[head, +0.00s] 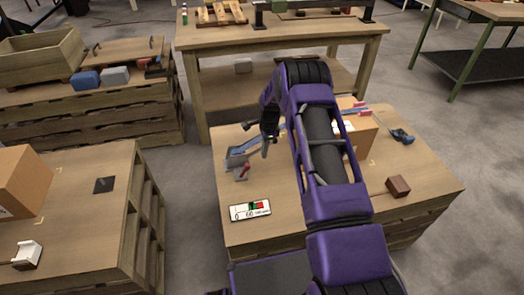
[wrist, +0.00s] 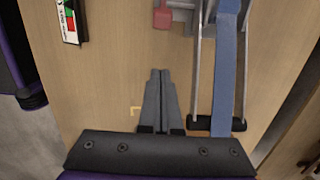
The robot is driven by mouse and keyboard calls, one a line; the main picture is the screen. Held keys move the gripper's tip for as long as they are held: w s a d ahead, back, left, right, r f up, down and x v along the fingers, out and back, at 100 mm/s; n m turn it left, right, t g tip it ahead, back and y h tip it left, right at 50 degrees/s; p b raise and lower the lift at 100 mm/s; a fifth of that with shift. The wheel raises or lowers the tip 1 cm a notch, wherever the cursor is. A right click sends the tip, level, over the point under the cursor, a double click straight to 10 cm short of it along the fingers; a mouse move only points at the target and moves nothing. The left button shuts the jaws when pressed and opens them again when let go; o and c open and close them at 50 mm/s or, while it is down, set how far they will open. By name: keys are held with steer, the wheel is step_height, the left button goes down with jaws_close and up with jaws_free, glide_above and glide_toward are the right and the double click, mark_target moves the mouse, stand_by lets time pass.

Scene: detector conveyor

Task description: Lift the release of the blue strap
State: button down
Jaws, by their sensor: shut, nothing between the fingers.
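The blue strap (wrist: 228,65) runs lengthwise at the right of the wrist view, through a grey metal buckle frame (wrist: 195,75) with a black crossbar (wrist: 205,123). In the head view the strap (head: 262,140) leads to the grey buckle (head: 236,160) on the near table. A red tab (wrist: 163,17) is beside the frame in the wrist view; it also shows in the head view (head: 245,169). I cannot tell which part is the release. My gripper (wrist: 160,72) is shut and empty, left of the strap and frame, apart from both. It points down over the table in the head view (head: 266,150).
A cardboard box (head: 356,140) is partly hidden behind my arm. A white display panel (head: 250,211) lies at the table's front left. A brown block (head: 398,187) and a blue-black tool (head: 402,136) lie at right. Bare tabletop surrounds the buckle's near side.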

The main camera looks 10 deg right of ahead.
mark_target(245, 170)
steer(key=f, duration=0.4)
steer(key=a+f, duration=0.1)
steer(key=f, duration=0.2)
steer(key=shift+f, duration=0.1)
steer(key=shift+a+r, duration=0.45)
steer(key=shift+a, duration=0.15)
steer(key=shift+a+r, duration=0.4)
steer(key=shift+a, duration=0.2)
steer(key=shift+a+r, duration=0.15)
steer(key=shift+a, duration=0.35)
